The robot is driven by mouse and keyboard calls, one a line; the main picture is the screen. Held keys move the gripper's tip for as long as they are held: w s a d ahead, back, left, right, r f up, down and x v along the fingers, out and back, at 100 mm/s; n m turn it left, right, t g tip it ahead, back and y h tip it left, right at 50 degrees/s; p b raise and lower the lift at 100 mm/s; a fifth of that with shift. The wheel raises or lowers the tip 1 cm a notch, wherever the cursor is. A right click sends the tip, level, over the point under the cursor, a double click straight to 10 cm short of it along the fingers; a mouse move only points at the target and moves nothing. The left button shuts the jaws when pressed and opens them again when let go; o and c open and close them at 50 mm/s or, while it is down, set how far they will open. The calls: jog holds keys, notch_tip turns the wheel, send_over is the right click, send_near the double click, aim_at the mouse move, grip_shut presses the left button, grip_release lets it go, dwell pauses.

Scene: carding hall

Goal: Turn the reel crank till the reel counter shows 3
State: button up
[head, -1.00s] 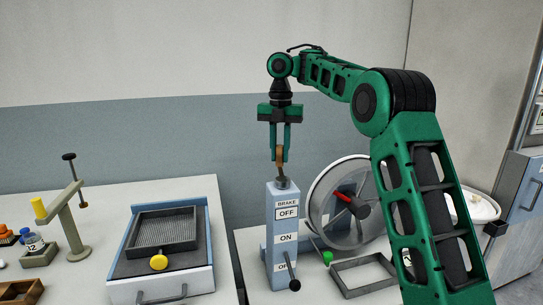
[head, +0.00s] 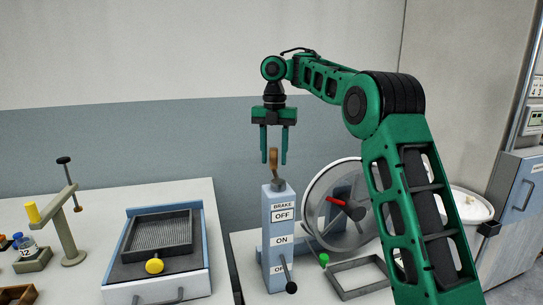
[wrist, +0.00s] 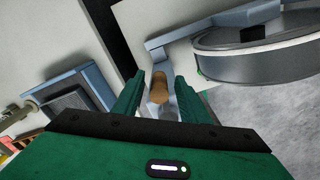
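A grey-blue post (head: 279,228) marked BRAKE stands on the right bench, with OFF and ON labels. A wooden handle (head: 273,160) stands upright on its top. My gripper (head: 275,160) is open, its fingers on either side of the handle's upper part with gaps. In the wrist view the handle (wrist: 159,88) shows between the spread fingers, apparently untouched. Behind the post is a round reel (head: 338,210) with a red handle (head: 342,201) near its hub; my arm partly covers its right side. I cannot tell which display is the reel counter.
A black-knobbed lever (head: 288,274) sticks out of the post's front. A grey frame (head: 358,278) and a green knob (head: 324,260) lie close by. A sieve tray (head: 160,232) is on the left bench. Small displays (head: 536,118) at the right edge are unreadable.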

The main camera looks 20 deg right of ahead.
jog(key=shift+r, duration=0.1)
notch_tip(320, 180, up, 11)
jog(key=shift+w+f, duration=0.1)
jog(key=shift+f, duration=0.1)
dwell(0.4)
